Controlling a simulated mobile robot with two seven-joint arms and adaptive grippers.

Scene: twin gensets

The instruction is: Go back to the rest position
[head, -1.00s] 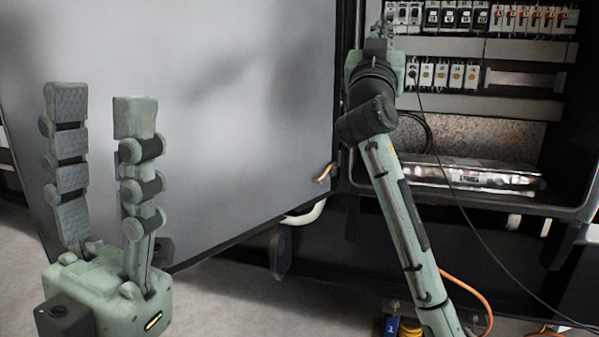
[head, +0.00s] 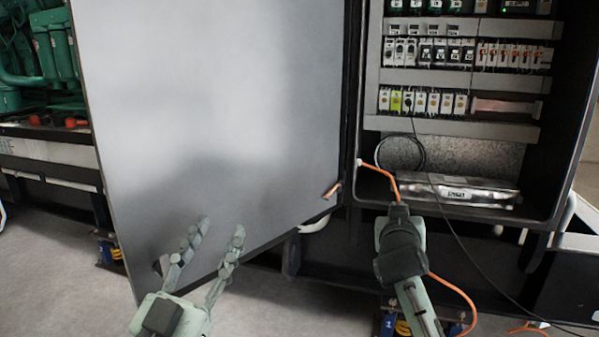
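My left gripper (head: 220,228) is in front of the grey cabinet door at the lower left. Its two fingers are spread and point up, with nothing between them. My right gripper (head: 398,212) is in front of the lower edge of the open electrical cabinet (head: 367,125), below the breaker rows. I see it from behind, over the dark wrist. Its fingers are mostly hidden, so I cannot tell whether it is open or shut. An orange cable (head: 380,171) shows just beyond it; I cannot tell whether they touch.
The open grey door (head: 215,110) fills the left middle. Breakers (head: 433,50) sit in rows inside the cabinet, one lower-row unit (head: 396,101) yellow-green. A thin black cable (head: 455,235) hangs out to the lower right. Green machinery (head: 40,55) stands at the far left. Floor (head: 60,255) is clear at lower left.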

